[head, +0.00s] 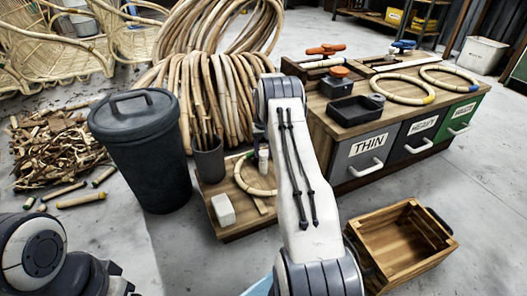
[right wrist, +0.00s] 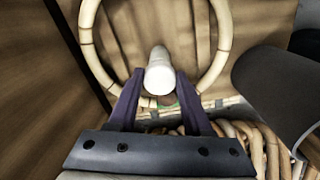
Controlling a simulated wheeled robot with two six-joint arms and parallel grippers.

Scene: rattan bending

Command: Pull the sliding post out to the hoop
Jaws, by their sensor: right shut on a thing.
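The sliding post (right wrist: 160,72) is a pale upright cylinder, seen from above in the right wrist view. My right gripper (right wrist: 161,82) is shut on it, with one dark finger on each side. The hoop (right wrist: 87,40) is a pale cane ring with the post inside it, near its lower part in that view; whether they touch, I cannot tell. In the head view the hoop (head: 238,175) lies on the low wooden board (head: 235,230), partly hidden by my right arm. A white upright piece (head: 263,160) shows beside the arm. My left gripper's jaws are not clearly visible.
A white block (head: 223,210) and a dark pot of sticks (head: 209,160) stand on the board. A lidded bin (head: 140,140) is to the left. A drawer cabinet (head: 385,140) and an open wooden crate (head: 402,250) are to the right. Coiled rattan (head: 215,80) stands behind.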

